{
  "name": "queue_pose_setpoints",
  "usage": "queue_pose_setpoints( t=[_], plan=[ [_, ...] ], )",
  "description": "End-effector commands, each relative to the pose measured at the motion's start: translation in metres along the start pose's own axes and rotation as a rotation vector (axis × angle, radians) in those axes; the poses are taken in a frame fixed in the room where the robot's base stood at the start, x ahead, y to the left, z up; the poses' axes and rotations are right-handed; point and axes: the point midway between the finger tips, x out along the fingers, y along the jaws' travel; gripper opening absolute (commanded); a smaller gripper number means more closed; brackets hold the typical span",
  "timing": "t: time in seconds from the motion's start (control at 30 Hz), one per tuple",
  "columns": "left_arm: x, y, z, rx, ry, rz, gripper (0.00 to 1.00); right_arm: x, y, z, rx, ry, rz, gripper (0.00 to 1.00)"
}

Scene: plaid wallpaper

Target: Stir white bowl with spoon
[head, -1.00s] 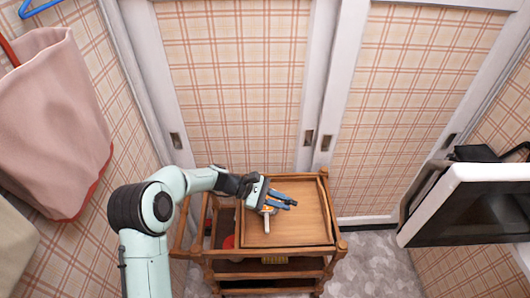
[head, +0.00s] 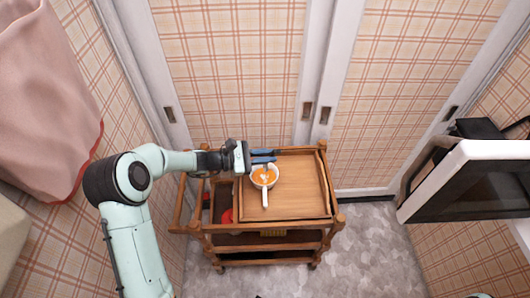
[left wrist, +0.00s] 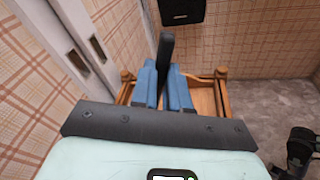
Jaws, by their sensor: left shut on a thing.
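The white bowl (head: 273,185) stands on the wooden cart top, near its left side. It has orange contents and a pale handle pointing toward me. My left gripper (head: 275,156) is just behind the bowl in the head view, its blue fingers pointing right. In the left wrist view the fingers (left wrist: 166,90) are shut on a dark upright bar, which looks like the spoon's handle (left wrist: 166,50). A light streak shows over the orange contents; I cannot tell whether it is the spoon's lower end.
Sliding doors (head: 235,70) stand behind. A microwave (head: 470,185) is at the right, a pink cloth (head: 45,90) at the left.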

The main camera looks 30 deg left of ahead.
Motion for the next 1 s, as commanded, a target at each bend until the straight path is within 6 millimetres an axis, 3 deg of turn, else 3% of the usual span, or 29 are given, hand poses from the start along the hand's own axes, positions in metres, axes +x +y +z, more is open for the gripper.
queue_pose_setpoints(
  t=[0.27,1.0],
  plan=[
    [0.007,-0.017,-0.016,0.000,0.000,-0.002,0.00,0.014,0.002,-0.009,-0.003,0.024,-0.005,0.43],
    [0.006,-0.015,-0.073,0.001,0.000,-0.001,0.00,0.034,0.004,-0.024,-0.007,0.064,-0.015,0.43]
  ],
)
